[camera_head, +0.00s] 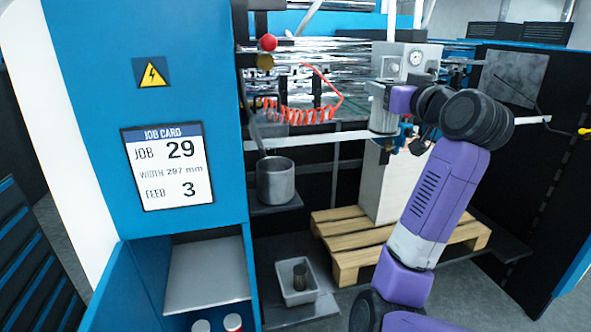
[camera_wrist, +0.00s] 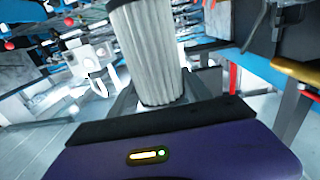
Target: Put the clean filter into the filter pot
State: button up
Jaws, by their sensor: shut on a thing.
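My gripper (camera_head: 388,100) is shut on the clean filter (camera_wrist: 150,55), a pale pleated cylinder with a dark end cap in the wrist view. In the head view the filter shows as a small grey cylinder (camera_head: 381,114), upright, in front of the tall pale block. The filter pot (camera_head: 275,182) is a grey, open-topped round pot on a dark shelf, left of my gripper and lower. The gripper and filter are well apart from the pot. The inside of the pot is mostly hidden.
A wooden pallet (camera_head: 350,262) carries a tall pale block (camera_head: 393,190). A red coiled hose (camera_head: 308,112) hangs above the pot. The blue cabinet with the job card (camera_head: 167,166) stands at the left.

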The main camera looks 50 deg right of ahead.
jog(key=d+f+n+t+y+b, duration=0.1)
jog(key=d+f+b, duration=0.1)
jog(key=b, duration=0.1)
jog(key=shift+w+d+y+b, duration=0.15)
jog(key=shift+y+b, duration=0.25)
jog(key=w+a+n+t+y+b, duration=0.1)
jog(key=w+a+n+t+y, duration=0.1)
jog(key=w+a+n+y, duration=0.1)
jog(key=shift+w+a+f+n+y, duration=0.3)
jog(key=shift+w+a+n+y, duration=0.15)
jog(key=shift+w+y, duration=0.5)
jog(key=w+a+p, duration=0.2)
jog(key=w+a, duration=0.3)
jog(key=a, duration=0.3)
jog(key=w+a+p, duration=0.1)
jog(key=w+a, duration=0.5)
jog(key=a, duration=0.2)
notch_tip(320, 180, down, 12)
jog(key=a+p, duration=0.1)
jog(key=shift+w+r+y, duration=0.15)
jog(key=shift+r+y, duration=0.1)
jog(key=shift+y, duration=0.1)
jog(key=shift+a, duration=0.1)
jog(key=shift+f, duration=0.4)
jog(key=o, duration=1.5)
jog(key=shift+o, duration=0.2)
